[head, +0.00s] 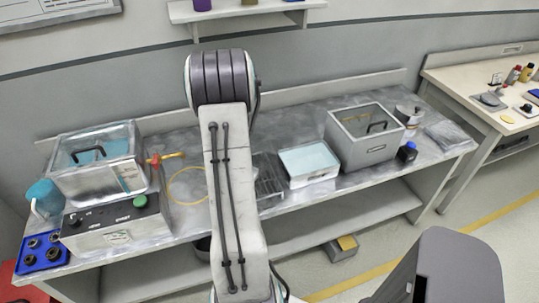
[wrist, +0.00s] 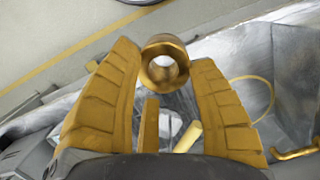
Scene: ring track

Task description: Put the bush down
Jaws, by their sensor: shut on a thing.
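The bush is a brass-coloured ring (wrist: 164,47) with a hole through it, in the wrist view. My gripper (wrist: 168,62) is shut on it, with the ring between the tips of its two ridged, yellow-brown fingers. The bush's hole faces the camera. The grey metal bench surface (wrist: 230,50) shows behind the fingers. In the head view my own arm hides the gripper and the bush. A blue tray (head: 28,266) with several dark round parts stands at the bench's left end.
A lidded tank (head: 95,180) and a control box (head: 115,232) with a green button stand at left. A wire rack (head: 268,180), a shallow tray with pale blue contents (head: 308,162) and a grey bin (head: 372,155) stand right of my arm. A yellow hose (head: 172,190) curves nearby.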

